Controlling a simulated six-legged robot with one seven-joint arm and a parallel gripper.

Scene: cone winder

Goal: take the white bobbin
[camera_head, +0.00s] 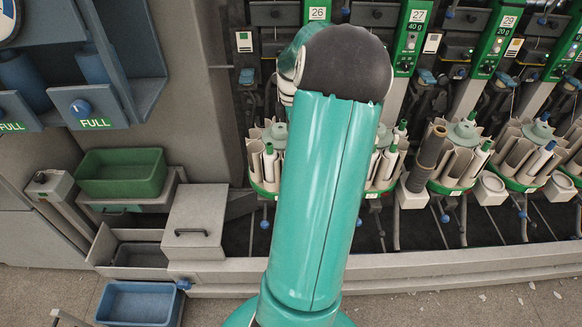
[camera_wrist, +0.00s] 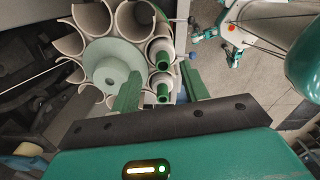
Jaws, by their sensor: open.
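In the wrist view, a white bobbin (camera_wrist: 159,46) with a green tube end sits in a ring of pale cups around a round green hub (camera_wrist: 106,70). A second white bobbin (camera_wrist: 165,77) with a green end is just below it in the picture. My gripper (camera_wrist: 160,72) is open, one green finger over the hub, the other right of the bobbins. The bobbins show between the fingers; I cannot tell how far below they are. In the head view, my arm hides the gripper. A white bobbin (camera_head: 269,163) shows in the holder left of my arm.
More cup holders (camera_head: 460,160) with bobbins line the machine to the right. A dark tube (camera_head: 428,152) stands among them. A green bin (camera_head: 121,172), a grey lidded box (camera_head: 194,225) and a blue bin (camera_head: 139,303) are at the left. A grey rail runs along the machine's front.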

